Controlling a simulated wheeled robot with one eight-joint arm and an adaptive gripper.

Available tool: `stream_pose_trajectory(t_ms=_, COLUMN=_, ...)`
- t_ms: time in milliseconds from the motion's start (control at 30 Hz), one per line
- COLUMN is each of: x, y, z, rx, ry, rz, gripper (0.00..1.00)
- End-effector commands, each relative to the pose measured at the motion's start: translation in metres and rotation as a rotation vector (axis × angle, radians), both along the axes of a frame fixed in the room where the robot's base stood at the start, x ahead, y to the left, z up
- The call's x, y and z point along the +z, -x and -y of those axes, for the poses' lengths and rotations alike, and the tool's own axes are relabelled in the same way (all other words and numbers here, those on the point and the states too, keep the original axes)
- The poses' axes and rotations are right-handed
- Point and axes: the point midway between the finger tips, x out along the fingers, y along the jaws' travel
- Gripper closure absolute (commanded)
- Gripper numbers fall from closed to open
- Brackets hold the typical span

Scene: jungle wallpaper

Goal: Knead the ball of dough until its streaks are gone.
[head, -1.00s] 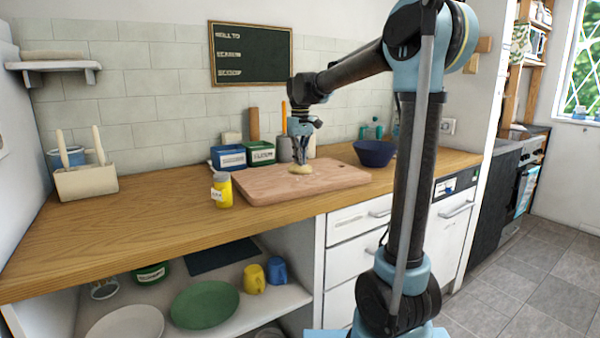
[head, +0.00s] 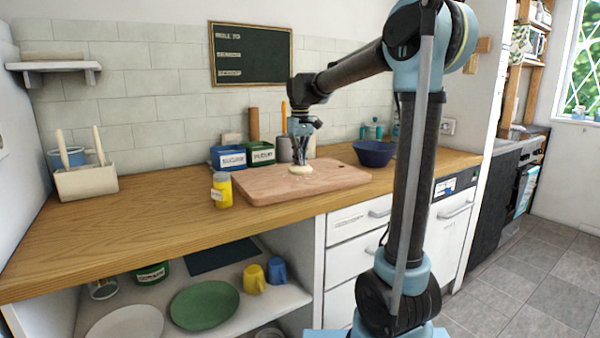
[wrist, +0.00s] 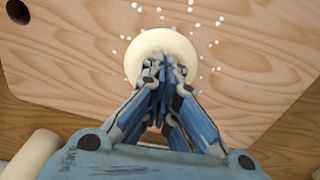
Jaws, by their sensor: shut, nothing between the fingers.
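The ball of dough (head: 300,169) lies on the pinkish wooden board (head: 262,189) on the counter. In the wrist view the dough (wrist: 142,44) is a pale cream, flattened round. Its visible part looks even in colour, and I see no streaks there; the rest is hidden by my fingers. My gripper (head: 300,162) points down over the dough, its fingers together and empty. In the wrist view the fingertips (wrist: 165,66) are over the dough's near part and seem to touch it; how deep they press I cannot tell.
Small white bits lie on the board around the dough. A yellow jar (head: 222,190) stands at the board's left. Blue (head: 229,158) and green (head: 261,153) containers stand behind it, and a dark blue bowl (head: 374,153) stands behind right.

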Motion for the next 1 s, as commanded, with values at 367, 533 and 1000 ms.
stream_pose_trajectory(t_ms=367, x=-0.002, y=0.002, z=0.001, rx=0.000, ry=0.001, rz=-0.003, gripper=1.00)
stream_pose_trajectory(t_ms=533, x=0.004, y=0.002, z=0.001, rx=0.000, ry=0.001, rz=-0.003, gripper=1.00)
stream_pose_trajectory(t_ms=1000, x=0.014, y=0.001, z=0.000, rx=0.000, ry=0.001, rz=-0.001, gripper=1.00)
